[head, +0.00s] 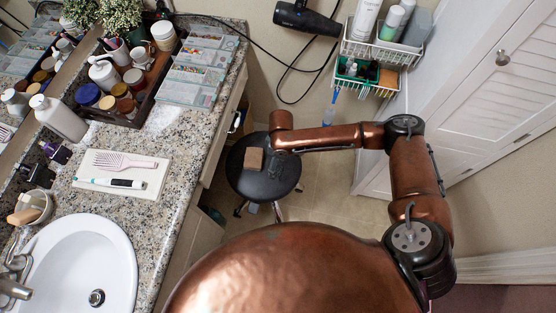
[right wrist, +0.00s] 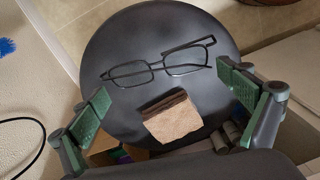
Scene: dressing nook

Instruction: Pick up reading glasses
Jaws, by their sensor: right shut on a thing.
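My left gripper is not in view.
Left of the stool (head: 260,182) runs a granite counter (head: 150,215) with a sink (head: 80,265), a white tray (head: 148,189) with a pink comb, and organisers. A wire rack (head: 365,75) and white louvered door (head: 480,85) stand right. Some floor is clear around the stool.

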